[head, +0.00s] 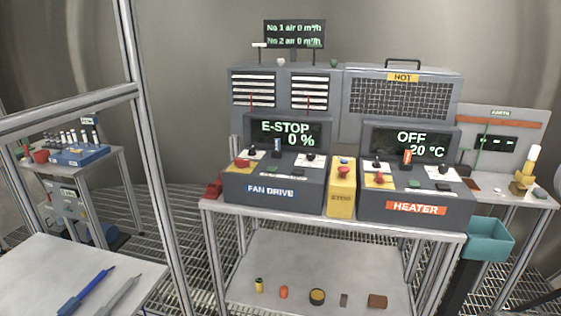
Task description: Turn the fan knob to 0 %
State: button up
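The grey fan drive unit (270,190) stands on the left of the steel bench. Its display (288,133) reads "E-STOP" and "0 %". Its sloped panel carries a black knob on a white plate at the left (249,154) and another black knob at the right (311,156). I cannot tell which is the fan knob, and their pointer positions are too small to read. My gripper is not in view.
The heater unit (416,190), showing "OFF" and "20 °C", stands to the right. A yellow box with a red button (342,187) sits between the units. A sign above (294,34) shows zero air for both lines. A teal bin (487,240) is at right; a frame post (155,160) rises left.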

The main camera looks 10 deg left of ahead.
aim_at(310, 155)
jog(key=k, duration=0.65)
jog(key=u, duration=0.3)
jog(key=i, duration=0.4)
jog(key=u, duration=0.75)
jog(key=i, duration=1.55)
jog(key=z, duration=0.75)
jog(key=i, duration=0.65)
jog(key=z, duration=0.35)
